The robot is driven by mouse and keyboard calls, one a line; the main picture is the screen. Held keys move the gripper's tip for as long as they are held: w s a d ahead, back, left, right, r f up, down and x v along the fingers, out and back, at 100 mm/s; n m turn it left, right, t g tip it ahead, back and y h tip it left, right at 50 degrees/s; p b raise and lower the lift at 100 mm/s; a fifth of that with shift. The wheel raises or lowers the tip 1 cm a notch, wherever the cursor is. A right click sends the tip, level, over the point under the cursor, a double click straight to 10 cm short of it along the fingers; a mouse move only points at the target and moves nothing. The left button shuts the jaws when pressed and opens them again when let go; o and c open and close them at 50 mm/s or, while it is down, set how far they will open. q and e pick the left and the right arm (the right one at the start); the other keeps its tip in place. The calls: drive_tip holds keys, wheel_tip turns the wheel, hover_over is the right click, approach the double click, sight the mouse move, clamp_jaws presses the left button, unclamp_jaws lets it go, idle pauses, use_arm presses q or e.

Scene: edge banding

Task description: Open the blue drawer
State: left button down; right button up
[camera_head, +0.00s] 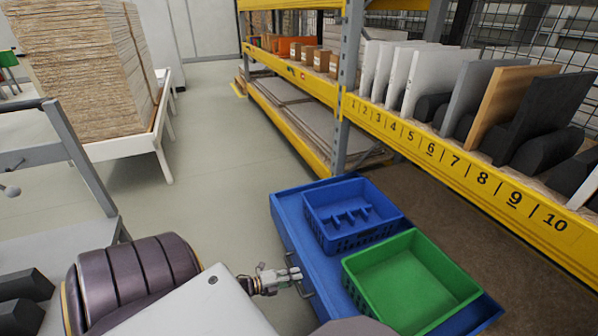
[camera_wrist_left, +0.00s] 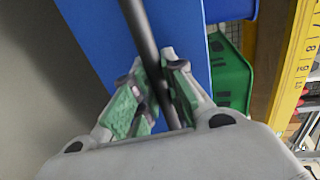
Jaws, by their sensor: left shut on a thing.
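The blue drawer unit (camera_head: 288,232) stands on the floor at the lower middle of the head view, and its blue front face also shows in the left wrist view (camera_wrist_left: 88,35). A dark bar handle (camera_wrist_left: 137,25) runs along that face. My left gripper (camera_head: 293,275) reaches the face from the left. In the left wrist view my left gripper (camera_wrist_left: 152,68) has its green-padded fingers on both sides of the bar, shut on it. I cannot tell how far the drawer stands out. My right gripper is not in view.
A blue bin (camera_head: 335,238) and a green bin (camera_head: 408,285) sit on top of the unit. A yellow rack (camera_head: 440,150) with numbered slots and panels stands at right. A stack of boards (camera_head: 85,70) stands at back left. The grey floor (camera_head: 215,140) between is clear.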

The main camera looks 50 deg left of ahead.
use_arm(q)
drive_tip(key=shift+s+a, duration=0.15)
drive_tip(key=shift+s, duration=0.1)
drive_tip(key=c, duration=1.5)
unclamp_jaws()
drive_tip(key=shift+o, duration=0.2)
drive_tip(key=v, duration=1.2)
drive_tip(key=shift+f, duration=0.1)
